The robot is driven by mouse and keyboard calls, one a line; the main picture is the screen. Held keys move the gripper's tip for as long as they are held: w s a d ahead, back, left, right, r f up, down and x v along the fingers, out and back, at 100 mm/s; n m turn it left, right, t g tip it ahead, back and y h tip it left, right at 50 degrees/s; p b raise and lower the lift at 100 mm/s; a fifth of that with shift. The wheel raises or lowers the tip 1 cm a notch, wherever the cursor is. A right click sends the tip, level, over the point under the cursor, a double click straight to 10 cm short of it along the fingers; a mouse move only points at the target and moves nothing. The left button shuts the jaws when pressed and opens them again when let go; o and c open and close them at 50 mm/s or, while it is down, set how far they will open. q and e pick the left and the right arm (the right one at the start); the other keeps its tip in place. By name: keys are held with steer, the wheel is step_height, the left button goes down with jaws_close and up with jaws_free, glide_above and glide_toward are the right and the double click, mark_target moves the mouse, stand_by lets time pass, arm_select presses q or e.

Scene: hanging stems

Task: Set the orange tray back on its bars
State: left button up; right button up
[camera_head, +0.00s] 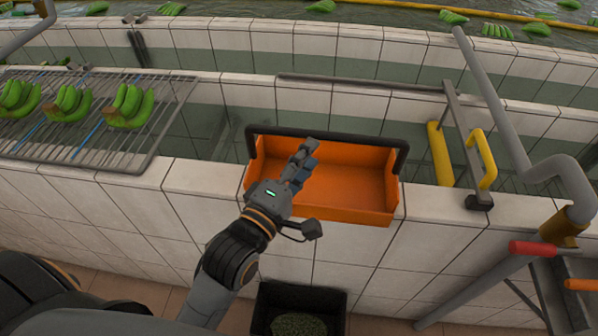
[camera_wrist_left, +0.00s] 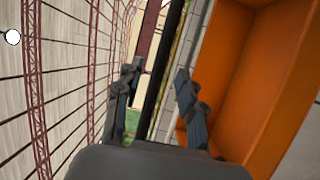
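The orange tray (camera_head: 350,180) is at the tiled wall's top in the middle of the head view, its front side over the near edge. A black handle bar (camera_head: 335,136) runs along its far side. My left gripper (camera_head: 306,150) reaches over the tray's left part, near the handle. In the left wrist view the fingers (camera_wrist_left: 160,95) are apart, with a black bar (camera_wrist_left: 163,60) passing between them; contact is not visible. The orange tray (camera_wrist_left: 255,75) fills the right of that view. What bears the tray underneath is hidden. My right gripper is not in view.
A wire rack (camera_head: 85,140) with green banana bunches stands at the left. Grey pipes (camera_head: 510,120), a yellow handle (camera_head: 483,160) and a red grip (camera_head: 533,248) are at the right. A black crate (camera_head: 298,296) stands below on the floor. Water channels lie behind the wall.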

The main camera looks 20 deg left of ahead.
arm_select(q)
steer(key=shift+v, duration=1.4)
